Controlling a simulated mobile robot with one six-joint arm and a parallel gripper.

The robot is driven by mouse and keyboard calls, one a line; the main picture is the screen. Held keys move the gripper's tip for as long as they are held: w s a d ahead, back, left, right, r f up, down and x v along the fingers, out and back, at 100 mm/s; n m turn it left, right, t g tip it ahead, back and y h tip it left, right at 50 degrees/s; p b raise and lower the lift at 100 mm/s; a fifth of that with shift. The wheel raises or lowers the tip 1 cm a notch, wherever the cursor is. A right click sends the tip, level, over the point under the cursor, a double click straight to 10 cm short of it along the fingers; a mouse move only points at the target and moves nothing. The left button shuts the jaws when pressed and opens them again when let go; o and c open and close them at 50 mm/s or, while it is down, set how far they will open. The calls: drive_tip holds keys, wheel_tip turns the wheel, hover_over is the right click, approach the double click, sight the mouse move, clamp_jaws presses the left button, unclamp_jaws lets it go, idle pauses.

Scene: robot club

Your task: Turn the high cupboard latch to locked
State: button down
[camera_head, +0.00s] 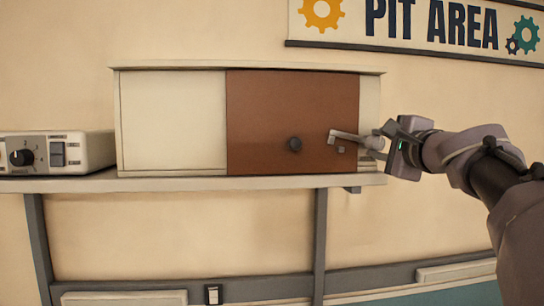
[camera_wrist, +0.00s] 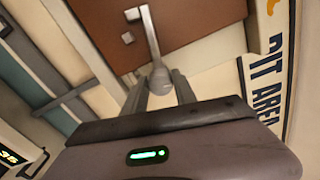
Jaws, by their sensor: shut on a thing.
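The high cupboard (camera_head: 172,120) stands on a wall shelf, with a brown door panel (camera_head: 262,110) on its right half. The latch (camera_head: 346,135) is a pale grey lever near the door's right edge. In the wrist view the lever (camera_wrist: 150,35) runs up from a round grey knob. My gripper (camera_head: 378,141) is at the lever's right end. Its two fingers (camera_wrist: 162,88) are shut on that rounded end, in front of the cupboard's right edge. The fingers partly hide the grip.
A dark round knob (camera_head: 295,144) sits on the brown door, left of the latch. A small square tab (camera_head: 341,150) is just below the lever. A control box with a dial (camera_head: 60,153) stands left on the shelf (camera_head: 210,184). A PIT AREA sign (camera_head: 430,28) hangs above right.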

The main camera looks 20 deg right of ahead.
drive_tip(key=shift+n+b, duration=1)
drive_tip(key=shift+n, duration=0.2)
drive_tip(key=shift+r, duration=0.15)
drive_tip(key=c, duration=1.2)
unclamp_jaws()
drive_tip(key=shift+o, duration=1)
drive_tip(key=shift+w+d, duration=0.1)
drive_tip(key=shift+w, duration=0.1)
drive_tip(key=shift+s+f, duration=0.15)
drive_tip(key=shift+f, duration=0.1)
